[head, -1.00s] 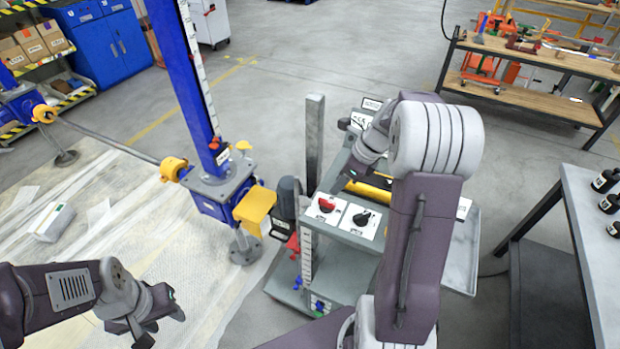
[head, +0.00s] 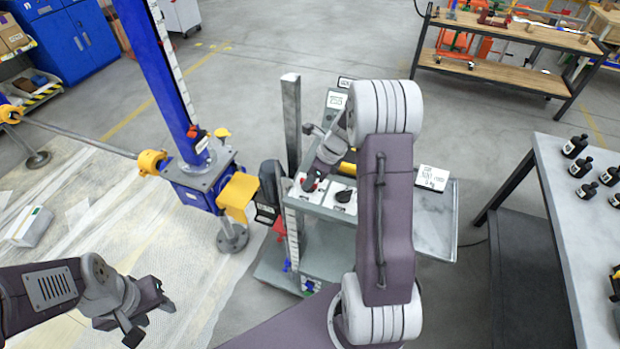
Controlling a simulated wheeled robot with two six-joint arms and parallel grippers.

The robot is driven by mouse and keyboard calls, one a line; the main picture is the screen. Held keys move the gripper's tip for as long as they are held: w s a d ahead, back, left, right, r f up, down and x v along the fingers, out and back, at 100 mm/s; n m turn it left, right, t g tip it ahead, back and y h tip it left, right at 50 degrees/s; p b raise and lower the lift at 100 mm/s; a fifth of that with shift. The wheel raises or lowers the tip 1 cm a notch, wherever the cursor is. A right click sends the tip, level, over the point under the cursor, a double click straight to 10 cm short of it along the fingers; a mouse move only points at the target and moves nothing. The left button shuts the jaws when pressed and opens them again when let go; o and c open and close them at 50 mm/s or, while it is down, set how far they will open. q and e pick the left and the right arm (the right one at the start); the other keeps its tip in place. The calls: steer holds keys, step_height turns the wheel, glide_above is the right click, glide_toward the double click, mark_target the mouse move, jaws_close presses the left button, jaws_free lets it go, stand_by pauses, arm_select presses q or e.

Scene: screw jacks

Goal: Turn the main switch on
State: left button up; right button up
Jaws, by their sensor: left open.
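The red rotary switch (head: 307,184) sits on a white plate on top of the grey cart, mostly covered by my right gripper. My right gripper (head: 312,182) is right over this red knob, its fingers pointing down at it. I cannot tell whether the fingers touch it or how far apart they are. A black rotary switch (head: 344,195) on a second white plate is just to the right. My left gripper (head: 152,318) is open and empty at the lower left, well away from the cart.
The blue screw jack (head: 200,182) with a yellow block (head: 237,195) stands left of the cart. A grey post (head: 291,120) rises behind the switches. A grey side tray (head: 432,220) and a table with black bottles (head: 560,200) are at the right.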

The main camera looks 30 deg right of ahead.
steer(key=shift+d, duration=0.1)
jaws_close()
steer(key=n+p, duration=0.1)
steer(key=n, duration=0.1)
steer(key=n+g+y+p, duration=0.1)
steer(key=shift+w+r+n+p, duration=0.1)
steer(key=shift+r+n+p, duration=0.15)
steer(key=shift+n+p, duration=0.1)
steer(key=shift+d+n+g+p, duration=0.1)
steer(key=shift+n+g+p, duration=0.4)
steer(key=shift+n+p, duration=0.55)
steer(key=n+g+p, duration=0.1)
steer(key=n, duration=0.2)
steer(key=shift+w+y, duration=0.15)
steer(key=shift+y, duration=0.15)
steer(key=n, duration=0.2)
steer(key=n+g, duration=0.1)
steer(key=n, duration=0.1)
steer(key=shift+w+f+n+g+p, duration=0.1)
steer(key=shift+n+g+p, duration=0.2)
steer(key=shift+n+p, duration=0.1)
steer(key=shift+w+n+g+h, duration=0.1)
steer(key=shift+n+g+h, duration=0.25)
steer(key=shift+n, duration=0.75)
steer(key=shift+n+g+h, duration=0.15)
steer(key=shift+n+g, duration=0.3)
steer(key=shift+n, duration=0.65)
